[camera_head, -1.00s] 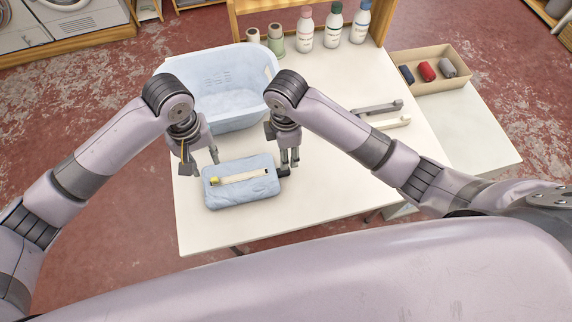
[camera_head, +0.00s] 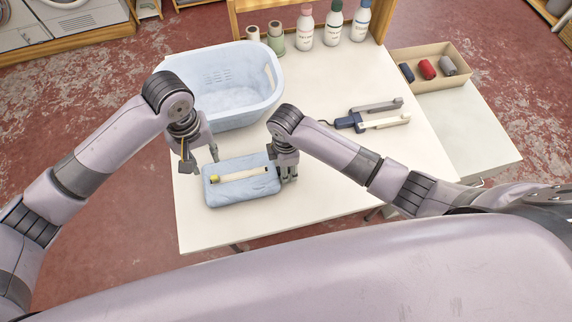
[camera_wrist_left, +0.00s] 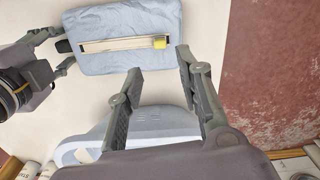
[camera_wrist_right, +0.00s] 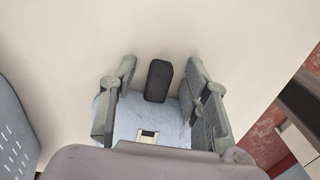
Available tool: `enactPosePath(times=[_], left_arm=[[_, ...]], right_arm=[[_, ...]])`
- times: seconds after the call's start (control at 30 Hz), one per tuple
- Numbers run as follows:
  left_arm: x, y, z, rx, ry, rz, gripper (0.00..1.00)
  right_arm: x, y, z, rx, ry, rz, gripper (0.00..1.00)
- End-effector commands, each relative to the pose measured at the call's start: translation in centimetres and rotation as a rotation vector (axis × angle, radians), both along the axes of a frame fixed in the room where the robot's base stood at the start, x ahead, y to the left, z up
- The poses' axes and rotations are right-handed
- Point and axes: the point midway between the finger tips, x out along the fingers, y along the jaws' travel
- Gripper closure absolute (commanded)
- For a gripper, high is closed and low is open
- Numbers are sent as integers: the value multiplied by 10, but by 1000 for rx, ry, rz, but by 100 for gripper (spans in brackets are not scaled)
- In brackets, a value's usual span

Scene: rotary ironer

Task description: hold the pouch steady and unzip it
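The light blue pouch (camera_head: 262,190) lies flat near the table's front left. A cream zip strip runs along its top, with a yellow pull (camera_head: 214,180) at the left end; the pull also shows in the left wrist view (camera_wrist_left: 160,42). My left gripper (camera_head: 201,164) is open and empty above the pouch's left back edge, apart from the pull. A black tab (camera_wrist_right: 158,81) sticks out of the pouch's right end. My right gripper (camera_head: 289,180) is open at that end, with the tab between its spread fingers, showing gaps on both sides. The gripper hides the tab in the head view.
A pale blue basket (camera_head: 235,120) stands close behind the pouch. A tool with two long arms (camera_head: 375,117) lies to the right. Several bottles and spools line the back, and a cardboard tray (camera_head: 432,83) holds rolls. The table's front right is clear.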

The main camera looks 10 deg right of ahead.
Motion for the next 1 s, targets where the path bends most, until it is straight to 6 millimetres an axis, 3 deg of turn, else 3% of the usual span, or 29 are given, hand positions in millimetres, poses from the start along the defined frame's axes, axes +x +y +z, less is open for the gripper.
enactPosePath(times=[0.63,0.77,1.0], left_arm=[[0,0,0,0,0,0,67],[0,0,0,0,0,0,67],[0,0,0,0,0,0,83]], right_arm=[[0,0,0,-1,0,0,100],[0,0,0,-1,0,-1,100],[0,0,0,-1,0,-1,100]])
